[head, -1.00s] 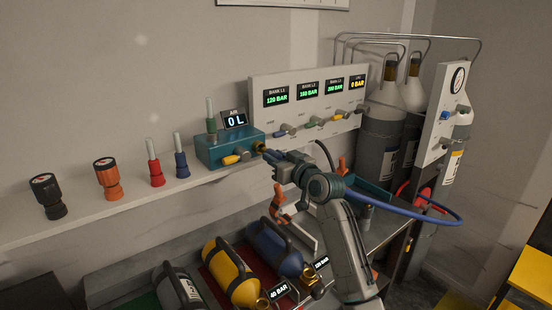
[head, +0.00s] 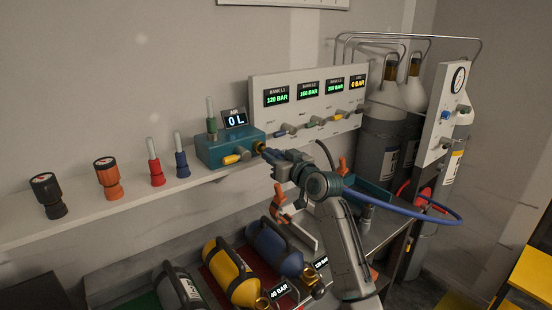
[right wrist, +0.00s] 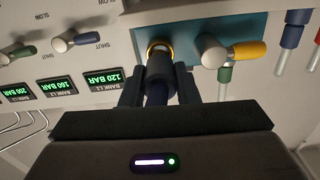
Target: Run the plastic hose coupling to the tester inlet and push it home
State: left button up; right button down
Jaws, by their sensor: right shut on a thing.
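The tester is a teal box (head: 222,150) on the wall shelf, with a 0 L display above it. Its inlet (head: 260,147) is a brass ring at the box's right end, and it shows in the right wrist view (right wrist: 160,45) too. My right gripper (head: 271,155) is shut on the dark hose coupling (right wrist: 159,68). The coupling's front end lines up with the brass ring and appears to meet it; how deep it sits is hidden. The blue hose (head: 405,212) loops from behind the gripper to the right. My left gripper is not in view.
A yellow-handled valve (head: 237,157) sits on the tester front, near the gripper. A grey gauge panel (head: 262,118) stands to the right. Blue and red probes (head: 182,165) stand left on the shelf. Yellow and blue cylinders (head: 230,272) lie below the arm.

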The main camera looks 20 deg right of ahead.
jog(key=shift+b+x, duration=0.35)
jog(key=shift+x, duration=0.8)
jog(key=c, duration=1)
grip_release()
jog(key=b+v, duration=0.3)
jog(key=v, duration=0.7)
jog(key=shift+s+d+r, duration=0.1)
jog(key=shift+s+d, duration=0.05)
jog(key=shift+s, duration=0.2)
